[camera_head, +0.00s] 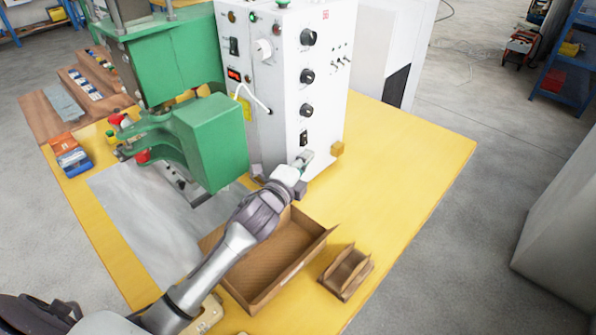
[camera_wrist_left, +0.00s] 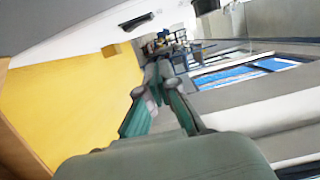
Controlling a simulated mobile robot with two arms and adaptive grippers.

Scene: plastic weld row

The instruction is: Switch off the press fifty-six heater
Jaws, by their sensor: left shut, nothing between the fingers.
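The press's white control box (camera_head: 320,60) stands on the yellow table beside the green press (camera_head: 205,135). Its front face has black knobs, small toggles and a black rocker switch (camera_head: 303,138) low down. The left face has another black switch (camera_head: 233,46) and a lit orange display (camera_head: 233,74). I cannot read which control is the heater's. My left gripper (camera_head: 304,161) is shut and empty, close to the lower front of the box, just below the low rocker; contact cannot be told. In the left wrist view, its fingers (camera_wrist_left: 158,82) are together, and a black switch (camera_wrist_left: 137,21) shows on a white surface.
The right part of the yellow table (camera_head: 415,160) is clear. Trays of small parts (camera_head: 95,80) sit at the left. A blue rack (camera_head: 565,60) stands far right.

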